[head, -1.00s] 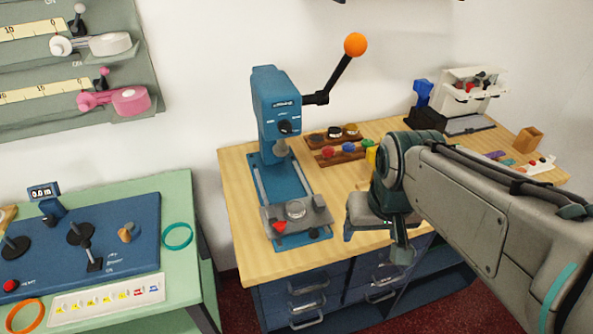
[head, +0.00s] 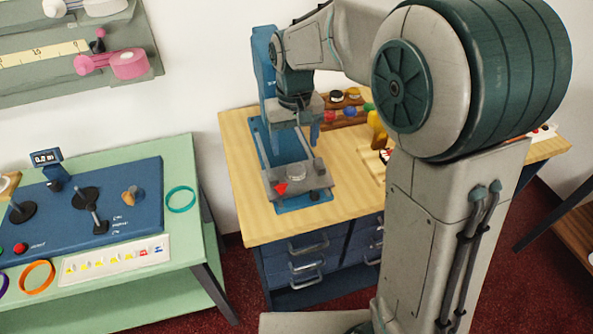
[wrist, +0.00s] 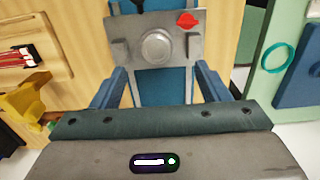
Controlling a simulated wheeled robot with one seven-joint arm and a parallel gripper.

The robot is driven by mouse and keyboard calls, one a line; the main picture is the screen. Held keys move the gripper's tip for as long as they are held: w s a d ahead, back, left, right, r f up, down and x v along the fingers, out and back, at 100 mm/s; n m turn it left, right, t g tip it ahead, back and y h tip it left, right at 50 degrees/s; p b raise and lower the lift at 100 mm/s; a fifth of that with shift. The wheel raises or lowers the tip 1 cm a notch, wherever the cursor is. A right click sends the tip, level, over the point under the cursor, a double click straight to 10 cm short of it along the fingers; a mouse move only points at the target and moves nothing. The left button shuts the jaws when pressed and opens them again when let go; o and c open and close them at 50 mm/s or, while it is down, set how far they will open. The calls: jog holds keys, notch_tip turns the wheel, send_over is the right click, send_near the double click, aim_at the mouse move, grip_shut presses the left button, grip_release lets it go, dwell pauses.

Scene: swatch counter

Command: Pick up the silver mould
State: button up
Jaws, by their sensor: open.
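The silver mould (head: 296,172) is a small round metal disc. It sits on the grey plate (head: 270,182) at the front of the blue press, beside a red piece. In the wrist view the mould (wrist: 157,47) lies near the middle of the plate, with a small grey block on each side. My gripper (head: 297,142) is open above the press base, pointing down. Its two blue fingers stand wide apart in the wrist view, nothing is between them, and the mould lies beyond their tips.
The press (head: 263,75) stands close behind my gripper. A rack of coloured pots (head: 345,112) and a yellow item (head: 377,130) are to its right. A green table (head: 195,240) with a blue control panel (head: 130,205) stands left. Bare wood (head: 345,190) shows right of the plate.

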send_over(296, 170)
jog(key=s, duration=0.1)
notch_tip(296, 170, down, 4)
jog(key=shift+a+f, duration=0.15)
jog(key=f, duration=0.2)
jog(key=w+f, duration=0.1)
jog(key=f, duration=0.1)
jog(key=shift+d+p, duration=0.2)
jog(key=shift+p, duration=0.2)
jog(key=shift+f, duration=0.55)
jog(key=c, duration=1.2)
